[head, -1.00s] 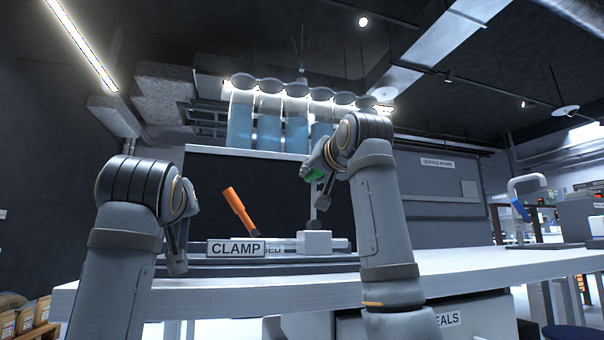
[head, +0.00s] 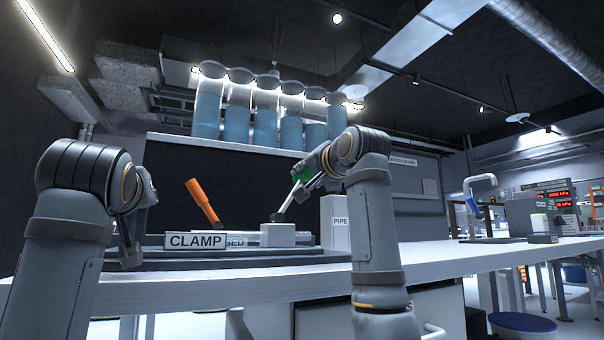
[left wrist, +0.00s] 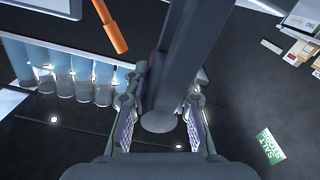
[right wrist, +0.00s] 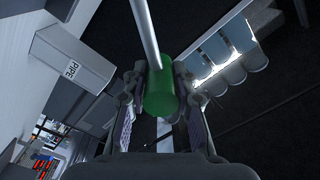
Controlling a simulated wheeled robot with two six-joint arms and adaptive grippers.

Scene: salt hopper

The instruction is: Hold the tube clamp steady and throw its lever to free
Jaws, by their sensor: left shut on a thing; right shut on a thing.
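My right gripper (head: 303,181) is shut on the green grip (right wrist: 159,95) of a lever. Its thin pale rod (head: 286,207) slopes down to the left to a pivot on a white block (head: 277,236). A tilted orange handle (head: 202,200) stands free between my grippers, and also shows in the left wrist view (left wrist: 108,25).
A pale PIPE box (head: 335,222) stands right of the white block. The white bench (head: 440,255) has free room to the right. Blue-filled cylinders (head: 238,115) stand in a row on a shelf behind. A second sign behind CLAMP is partly hidden.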

